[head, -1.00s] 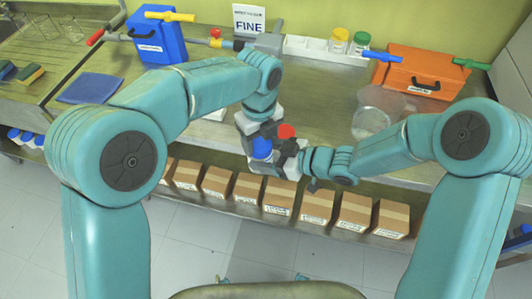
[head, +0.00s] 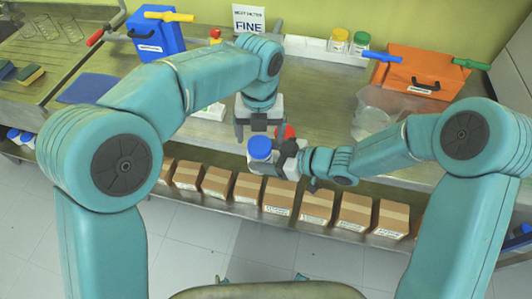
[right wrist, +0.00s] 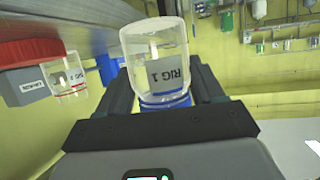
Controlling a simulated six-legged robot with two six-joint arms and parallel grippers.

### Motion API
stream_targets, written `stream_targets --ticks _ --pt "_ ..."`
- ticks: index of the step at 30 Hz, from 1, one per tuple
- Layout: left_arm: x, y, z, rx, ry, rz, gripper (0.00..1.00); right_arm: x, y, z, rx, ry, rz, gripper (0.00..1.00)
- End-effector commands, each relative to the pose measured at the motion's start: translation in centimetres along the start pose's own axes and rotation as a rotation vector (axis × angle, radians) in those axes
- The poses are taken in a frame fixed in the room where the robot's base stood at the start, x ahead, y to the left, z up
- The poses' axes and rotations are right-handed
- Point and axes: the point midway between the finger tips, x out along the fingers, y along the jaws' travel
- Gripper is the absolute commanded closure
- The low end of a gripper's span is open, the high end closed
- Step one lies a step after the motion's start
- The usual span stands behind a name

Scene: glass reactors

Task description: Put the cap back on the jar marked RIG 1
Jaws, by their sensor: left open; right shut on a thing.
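The clear jar (right wrist: 155,42) carries a label reading RIG 1 in the right wrist view. My right gripper (right wrist: 160,85) is shut on the jar, with a finger on each side. The blue cap (head: 259,148) sits on the jar's end in the head view, seen from above. The blue also shows at the jar's lower end in the right wrist view (right wrist: 165,101). I cannot tell how tightly it sits. My left gripper (head: 261,132) is open and empty just behind the cap, apart from it.
A red round part (head: 285,131) stands close behind my right gripper. An orange case (head: 415,75) and a clear container (head: 375,112) are at the right of the bench. A blue box (head: 157,42) stands back left. Cardboard boxes (head: 277,196) line the lower shelf.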

Motion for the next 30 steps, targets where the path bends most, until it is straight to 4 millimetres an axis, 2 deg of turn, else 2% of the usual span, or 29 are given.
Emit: stream_targets --ticks 4,11,12,13,17,20,23,30 --pt "-1.3 0.1 0.0 0.0 0.0 0.001 0.13 0.0 0.0 0.0 0.0 0.0 0.001 1.0" --pt "-1.5 0.1 0.0 0.0 0.002 0.002 0.13 0.0 0.1 0.0 0.001 0.001 0.002 1.0" --pt "-1.5 0.1 0.0 0.0 0.002 0.002 0.17 0.0 0.1 0.0 0.001 0.001 0.002 1.0" --pt "-1.5 0.1 0.0 -0.002 0.002 0.003 0.27 0.0 0.1 0.0 0.001 0.001 0.002 1.0" --pt "-1.4 0.1 0.0 -0.063 0.002 0.003 0.28 0.0 0.1 0.0 0.001 0.001 0.002 1.0" --pt "-1.4 0.2 -0.1 -0.212 0.005 0.005 0.28 0.0 0.1 0.0 0.001 0.001 0.002 1.0" --pt "-1.5 0.2 -0.2 -0.447 0.009 0.01 0.28 0.0 0.1 0.0 0.001 0.001 0.002 1.0" --pt "-1.9 0.4 -0.3 -1.1 0.011 0.023 0.28 0.0 0.1 0.0 0.001 0.001 0.002 1.0"
